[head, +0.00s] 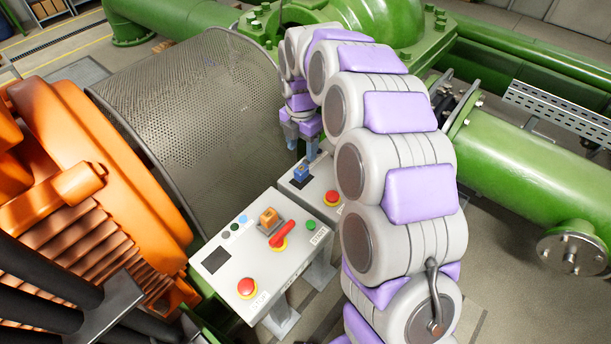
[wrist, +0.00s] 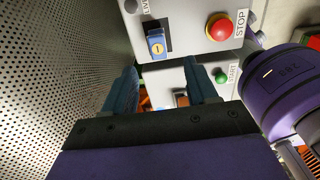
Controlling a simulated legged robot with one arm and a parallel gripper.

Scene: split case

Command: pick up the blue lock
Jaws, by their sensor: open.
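The blue lock (head: 301,173) sits on the smaller, farther control box in the head view. In the wrist view the blue lock (wrist: 157,44) hangs by a grey shackle at a dark slot, near the top centre. My gripper (head: 302,143) is above the lock in the head view, its fingers pointing down. In the wrist view my gripper (wrist: 161,70) has its two blue-grey fingers spread, with nothing held between them. The lock lies beyond the fingertips, apart from them.
The farther box has a red stop button (wrist: 220,27). The nearer control box (head: 232,259) carries an orange lock (head: 268,216), a red handle (head: 284,237) and a red button (head: 247,287). A perforated metal guard (head: 190,120) stands close on the left; green pipes (head: 530,175) run on the right.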

